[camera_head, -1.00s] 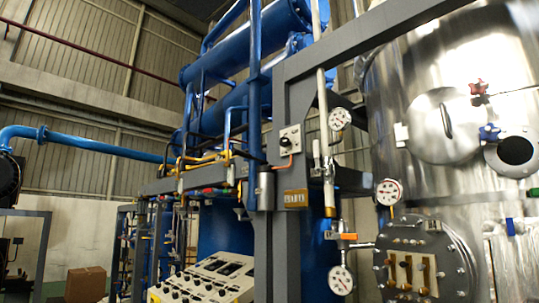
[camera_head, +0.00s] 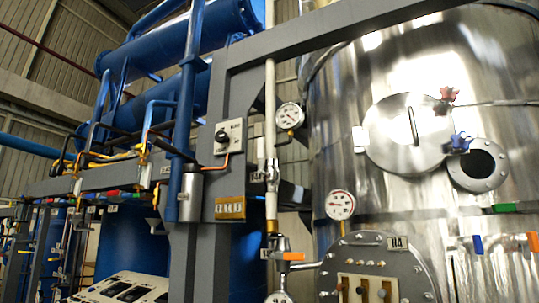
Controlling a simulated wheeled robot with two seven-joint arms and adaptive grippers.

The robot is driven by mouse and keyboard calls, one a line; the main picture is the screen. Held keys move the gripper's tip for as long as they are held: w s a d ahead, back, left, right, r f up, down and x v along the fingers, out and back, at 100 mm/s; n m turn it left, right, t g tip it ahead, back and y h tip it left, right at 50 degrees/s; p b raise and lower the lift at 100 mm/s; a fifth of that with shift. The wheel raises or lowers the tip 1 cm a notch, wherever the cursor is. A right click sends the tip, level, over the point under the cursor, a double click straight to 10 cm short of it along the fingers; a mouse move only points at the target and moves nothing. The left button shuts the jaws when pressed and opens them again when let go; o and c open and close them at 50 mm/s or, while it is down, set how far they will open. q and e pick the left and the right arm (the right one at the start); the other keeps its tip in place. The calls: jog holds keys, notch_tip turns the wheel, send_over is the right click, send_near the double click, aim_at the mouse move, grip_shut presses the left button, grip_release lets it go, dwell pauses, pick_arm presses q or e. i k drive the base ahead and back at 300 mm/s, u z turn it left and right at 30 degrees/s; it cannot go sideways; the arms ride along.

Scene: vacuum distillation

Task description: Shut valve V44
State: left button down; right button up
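I cannot tell which valve is V44, as no tag with that name is readable. A valve with an orange lever (camera_head: 292,256) sits below the thin vertical pipe; its lever lies roughly level. A red star-shaped knob (camera_head: 449,94) and a blue one (camera_head: 459,143) are on the steel tank (camera_head: 340,110). A green handle (camera_head: 506,208), a blue handle (camera_head: 478,244) and an orange handle (camera_head: 533,241) show at the lower right. Small red (camera_head: 114,194) and green (camera_head: 137,197) handles are on the left rack. Neither gripper is in view.
A grey steel frame (camera_head: 240,100) stands between the tank and the blue pipes (camera_head: 188,90). A round flange panel (camera_head: 375,250) sticks out of the tank front. Gauges (camera_head: 290,116) hang beside the thin pipe. A control console (camera_head: 122,288) is at the lower left.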

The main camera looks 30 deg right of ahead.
aim_at(261, 140)
jog(key=z, duration=0.4)
jog(key=i, duration=0.55)
jog(key=z, duration=0.45)
